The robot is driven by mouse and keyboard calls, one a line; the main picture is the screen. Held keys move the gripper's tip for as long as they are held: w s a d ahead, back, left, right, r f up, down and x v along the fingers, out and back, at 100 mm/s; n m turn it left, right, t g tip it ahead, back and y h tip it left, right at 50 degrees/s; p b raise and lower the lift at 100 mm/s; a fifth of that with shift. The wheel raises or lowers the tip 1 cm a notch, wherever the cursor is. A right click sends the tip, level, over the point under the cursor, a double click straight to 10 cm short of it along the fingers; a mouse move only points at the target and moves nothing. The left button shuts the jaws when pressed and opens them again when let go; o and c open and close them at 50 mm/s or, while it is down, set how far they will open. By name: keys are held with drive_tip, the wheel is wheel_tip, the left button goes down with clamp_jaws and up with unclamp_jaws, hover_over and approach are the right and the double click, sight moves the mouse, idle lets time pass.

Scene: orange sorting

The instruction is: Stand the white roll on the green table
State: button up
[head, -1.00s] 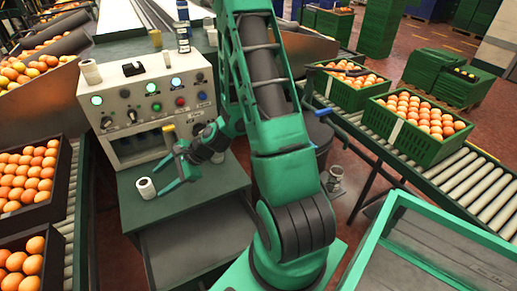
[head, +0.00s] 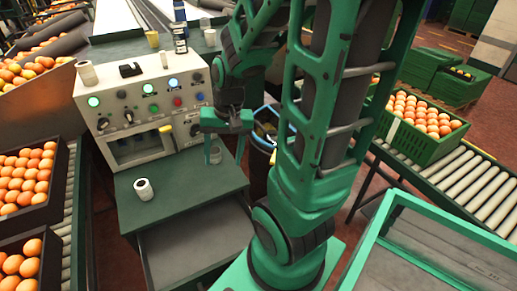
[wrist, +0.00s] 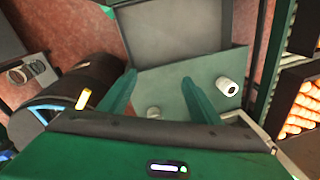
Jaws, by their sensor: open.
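The white roll (head: 144,190) is on the green table (head: 185,180), near its left side in the head view.
A control box (head: 150,100) with lit buttons stands behind the table; another white roll (head: 87,73) is on top. A dark bin (head: 262,125) stands right of the table. Orange crates (head: 30,185) line the left. The table's front middle is clear.

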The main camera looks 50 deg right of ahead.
drive_tip(key=s+d+r+n, duration=0.1)
drive_tip(key=s+r, duration=0.2)
drive_tip(key=s, duration=0.3)
drive_tip(key=s+d+r+n+g, duration=0.1)
drive_tip(key=s+r, duration=0.3)
drive_tip(key=s, duration=0.2)
drive_tip(key=shift+r+h, duration=0.2)
drive_tip(key=shift+h, duration=0.2)
drive_tip(key=shift+s, duration=0.1)
drive_tip(key=shift+w+d+f+g, duration=0.1)
drive_tip(key=shift+w+f+g, duration=0.2)
drive_tip(key=shift+w, duration=0.3)
